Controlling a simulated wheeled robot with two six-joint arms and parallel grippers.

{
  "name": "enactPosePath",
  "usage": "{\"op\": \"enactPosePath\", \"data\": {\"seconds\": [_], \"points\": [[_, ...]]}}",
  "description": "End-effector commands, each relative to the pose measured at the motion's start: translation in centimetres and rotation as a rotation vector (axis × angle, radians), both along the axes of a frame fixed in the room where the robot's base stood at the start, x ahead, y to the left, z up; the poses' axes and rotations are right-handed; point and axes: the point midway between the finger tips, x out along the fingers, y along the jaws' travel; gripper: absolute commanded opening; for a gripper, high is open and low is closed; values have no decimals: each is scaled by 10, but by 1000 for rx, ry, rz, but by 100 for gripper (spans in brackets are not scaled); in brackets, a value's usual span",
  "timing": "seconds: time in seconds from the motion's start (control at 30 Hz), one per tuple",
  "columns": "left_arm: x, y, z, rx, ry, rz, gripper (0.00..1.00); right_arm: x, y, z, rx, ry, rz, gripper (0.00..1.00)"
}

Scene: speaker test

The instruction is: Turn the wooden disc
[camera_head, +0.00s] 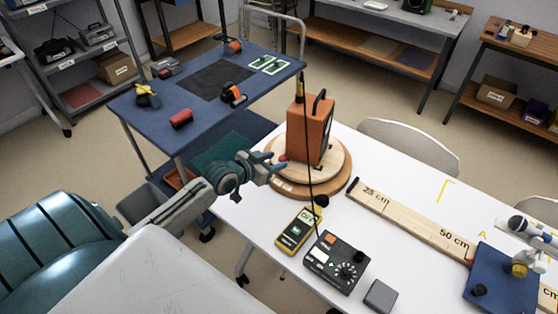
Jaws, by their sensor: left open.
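The wooden disc (338,171) is a round pale plate on a darker round wooden base (334,190), at the left end of the white table. An orange box-shaped speaker (309,135) with a dark handle stands upright on it. A small red spot or knob (283,158) shows at the disc's left edge. My left gripper (279,170) is open, with its fingers at the left edge of the disc near the red knob. I cannot tell whether they touch it. My right gripper is not in view.
On the white table, a yellow meter (298,230), a black control box (336,262) and a wooden ruler (408,222) lie near the disc. A microphone stands on a blue base (497,282) at right. A blue cart (190,140) stands behind my left arm. A thin black cable hangs before the speaker.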

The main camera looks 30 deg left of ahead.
Motion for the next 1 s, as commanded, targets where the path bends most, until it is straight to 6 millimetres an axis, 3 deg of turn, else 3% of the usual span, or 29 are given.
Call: {"op": "enactPosePath", "data": {"seconds": [0.2, 0.57, 0.77, 1.0], "points": [[21, -4, -9, 0, 1, 1, 42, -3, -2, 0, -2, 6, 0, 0], [24, -5, -11, 1, 1, 0, 42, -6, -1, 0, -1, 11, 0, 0], [24, -5, -11, 1, 1, 0, 3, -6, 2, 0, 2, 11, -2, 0], [23, -5, -11, 1, 2, -4, 0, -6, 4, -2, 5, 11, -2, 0]]}}
